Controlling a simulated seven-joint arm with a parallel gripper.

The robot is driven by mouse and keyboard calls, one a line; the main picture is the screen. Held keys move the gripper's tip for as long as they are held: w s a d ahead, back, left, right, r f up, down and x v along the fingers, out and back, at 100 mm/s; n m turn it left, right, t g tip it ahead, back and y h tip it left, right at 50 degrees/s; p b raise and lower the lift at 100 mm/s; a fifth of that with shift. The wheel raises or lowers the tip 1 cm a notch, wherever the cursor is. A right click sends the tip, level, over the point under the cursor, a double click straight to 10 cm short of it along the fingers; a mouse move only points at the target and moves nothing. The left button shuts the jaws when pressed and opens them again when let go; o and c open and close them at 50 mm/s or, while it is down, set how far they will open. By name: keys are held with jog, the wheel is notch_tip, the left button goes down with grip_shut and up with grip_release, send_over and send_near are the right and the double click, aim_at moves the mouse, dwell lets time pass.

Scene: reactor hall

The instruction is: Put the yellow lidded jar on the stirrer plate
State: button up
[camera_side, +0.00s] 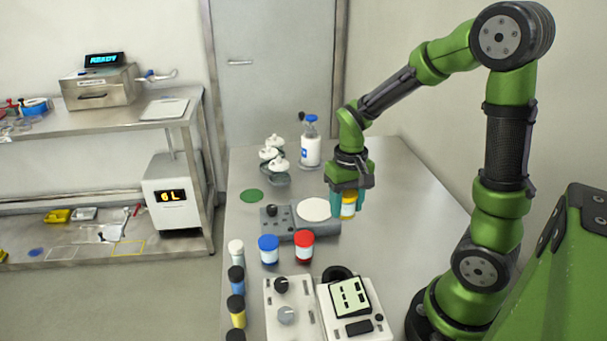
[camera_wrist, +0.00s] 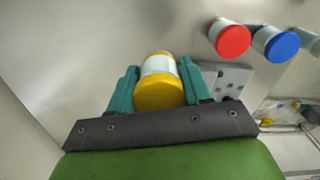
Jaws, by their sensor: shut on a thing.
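The yellow lidded jar (camera_side: 348,207) is held between the teal fingers of my gripper (camera_side: 348,198), just right of the stirrer plate. In the wrist view the jar (camera_wrist: 160,84) shows its yellow lid and white label between the fingertips of my gripper (camera_wrist: 158,88). The stirrer plate is a grey unit with a round white top (camera_side: 314,209) and a knob at its left. The white top is bare. In the wrist view only part of the grey unit (camera_wrist: 232,80) shows beside the right finger; the rest is hidden.
A blue-lidded jar (camera_side: 268,249) and a red-lidded jar (camera_side: 304,247) stand in front of the stirrer. Several small vials (camera_side: 237,281) line the left edge. White-capped flasks (camera_side: 272,160) and a blue-capped bottle (camera_side: 311,142) stand behind. Devices (camera_side: 350,301) occupy the front; the bench's right side is clear.

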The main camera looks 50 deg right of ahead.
send_over(315, 209)
jog(key=shift+f, duration=2.3)
jog(key=shift+f, duration=0.2)
jog(key=o, duration=1.1)
jog(key=shift+o, duration=0.2)
